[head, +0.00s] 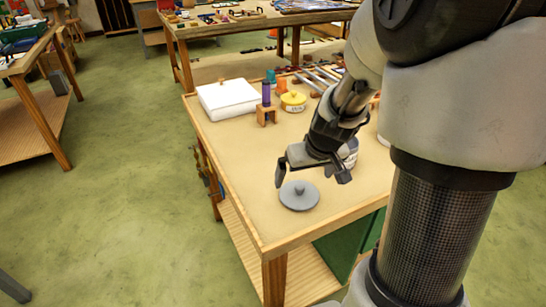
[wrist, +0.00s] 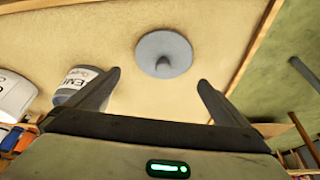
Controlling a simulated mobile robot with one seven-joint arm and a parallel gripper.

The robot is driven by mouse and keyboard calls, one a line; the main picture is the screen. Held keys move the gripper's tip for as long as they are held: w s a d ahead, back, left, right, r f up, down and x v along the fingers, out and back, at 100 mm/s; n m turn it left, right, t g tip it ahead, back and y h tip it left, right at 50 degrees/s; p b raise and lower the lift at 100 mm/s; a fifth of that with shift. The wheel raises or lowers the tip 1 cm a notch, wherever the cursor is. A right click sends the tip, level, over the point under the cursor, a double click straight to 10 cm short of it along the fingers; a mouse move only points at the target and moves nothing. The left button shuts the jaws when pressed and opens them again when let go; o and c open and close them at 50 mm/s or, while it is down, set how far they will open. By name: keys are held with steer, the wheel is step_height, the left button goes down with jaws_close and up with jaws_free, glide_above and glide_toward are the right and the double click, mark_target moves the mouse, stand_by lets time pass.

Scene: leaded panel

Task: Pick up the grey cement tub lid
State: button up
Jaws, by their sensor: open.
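The grey cement tub lid (head: 299,195) is a round disc with a small knob on top. It lies flat on the workbench near its front left part. It also shows in the wrist view (wrist: 164,54), at the upper middle, ahead of the fingertips. My gripper (head: 312,180) is open and empty, just above and beside the lid in the head view. In the wrist view its two fingers (wrist: 160,80) are spread wider than the knob. A grey and white tub with lettering (wrist: 76,82) stands left of the fingers, partly hidden behind my gripper in the head view (head: 350,155).
The wooden workbench (head: 235,165) is clear around the lid. A white box (head: 228,99), a purple cylinder in a wooden stand (head: 266,105) and a yellow lidded pot (head: 293,101) stand farther back. Another white tub (wrist: 14,96) is at the wrist view's left edge.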

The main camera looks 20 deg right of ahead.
mark_target(300, 186)
steer(key=x, duration=0.2)
steer(key=b+x, duration=0.1)
steer(key=x, duration=0.3)
steer(key=shift+s+a+f, duration=0.1)
steer(key=shift+s+a, duration=0.1)
steer(key=shift+s, duration=0.15)
steer(key=c, duration=0.9)
